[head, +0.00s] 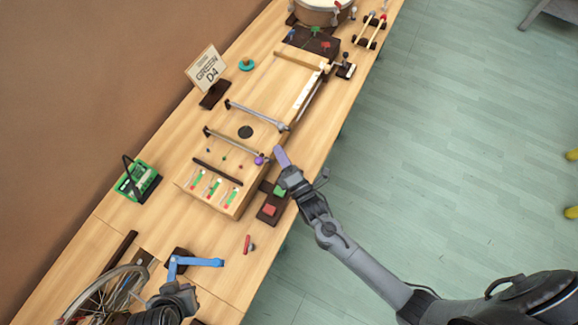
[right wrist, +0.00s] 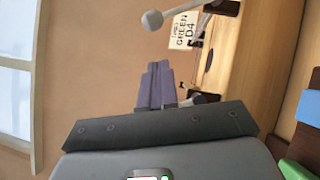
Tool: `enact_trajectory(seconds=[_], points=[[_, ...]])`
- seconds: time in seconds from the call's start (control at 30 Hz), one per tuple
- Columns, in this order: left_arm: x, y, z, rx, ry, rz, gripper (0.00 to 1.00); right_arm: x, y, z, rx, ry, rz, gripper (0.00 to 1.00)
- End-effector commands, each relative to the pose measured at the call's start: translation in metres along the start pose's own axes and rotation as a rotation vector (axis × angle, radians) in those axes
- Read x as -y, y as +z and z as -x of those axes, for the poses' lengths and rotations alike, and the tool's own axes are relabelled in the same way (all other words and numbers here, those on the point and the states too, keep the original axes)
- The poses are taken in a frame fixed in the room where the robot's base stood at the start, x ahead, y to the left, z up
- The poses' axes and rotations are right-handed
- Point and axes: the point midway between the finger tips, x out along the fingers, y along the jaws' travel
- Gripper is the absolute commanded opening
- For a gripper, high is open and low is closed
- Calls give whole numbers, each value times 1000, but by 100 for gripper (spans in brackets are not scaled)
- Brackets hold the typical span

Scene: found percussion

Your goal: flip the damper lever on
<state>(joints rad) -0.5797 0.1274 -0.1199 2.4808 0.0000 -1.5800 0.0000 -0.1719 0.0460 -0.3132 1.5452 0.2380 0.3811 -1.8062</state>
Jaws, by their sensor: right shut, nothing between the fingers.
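A wooden string box (head: 236,204) lies on the bench with two grey crossbars over it. The near crossbar (head: 228,143) ends close to a purple ball (head: 259,160); the far crossbar (head: 255,115) has a pale end. I cannot tell for certain which part is the damper lever. My right gripper (head: 279,155) is shut and empty, its purple fingers just right of the purple ball, with a small gap in the picture. Its fingers (right wrist: 155,84) also show in the right wrist view, below a pale knob (right wrist: 152,20) on a rod. My left gripper (head: 178,296) is dark, beside a blue bent part (head: 200,262).
A dark pad with red and green blocks (head: 269,210) lies below my right gripper. A green box (head: 138,181) and a wheel (head: 100,290) stand left.

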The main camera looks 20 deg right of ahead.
Motion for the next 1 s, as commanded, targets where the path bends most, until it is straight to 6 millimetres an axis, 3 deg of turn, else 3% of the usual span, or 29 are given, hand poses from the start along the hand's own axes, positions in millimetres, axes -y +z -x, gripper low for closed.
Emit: enact_trajectory(seconds=[0.33,1.0], points=[[0,-1,3,1,2,2,0,0,25,-27,0,0,0,0],[-2,-4,12,0,8,11,0,-3,35,-30,7,-16,-15,0]])
